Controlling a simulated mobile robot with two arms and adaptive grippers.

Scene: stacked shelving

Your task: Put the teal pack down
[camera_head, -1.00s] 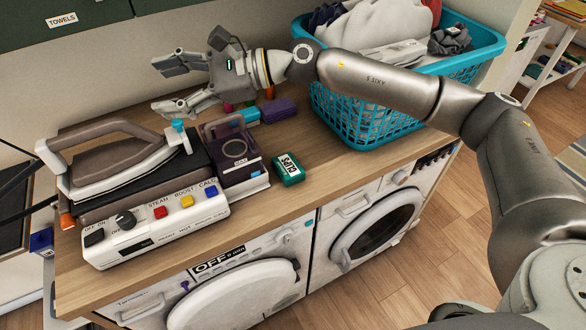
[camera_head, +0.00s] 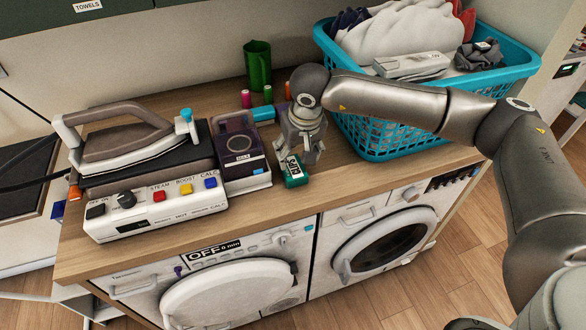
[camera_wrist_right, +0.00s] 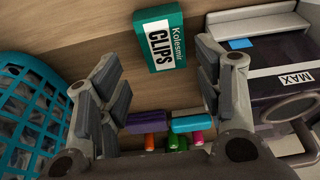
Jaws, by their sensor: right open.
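The teal pack (camera_head: 294,173), labelled CLIPS, lies on the wooden counter (camera_head: 330,180) near its front edge, right of the dark box. My right gripper (camera_head: 303,152) points down at the pack from just behind and above it, covering part of it in the head view. In the right wrist view the pack (camera_wrist_right: 160,38) lies flat beyond the open fingers (camera_wrist_right: 158,75), with nothing held between them. Whether a fingertip touches the pack is unclear. My left gripper is not in view.
The dark box (camera_head: 240,148) and the iron (camera_head: 130,145) on its base stand left. The teal basket (camera_head: 390,135) stands right. Bare counter lies right of the pack.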

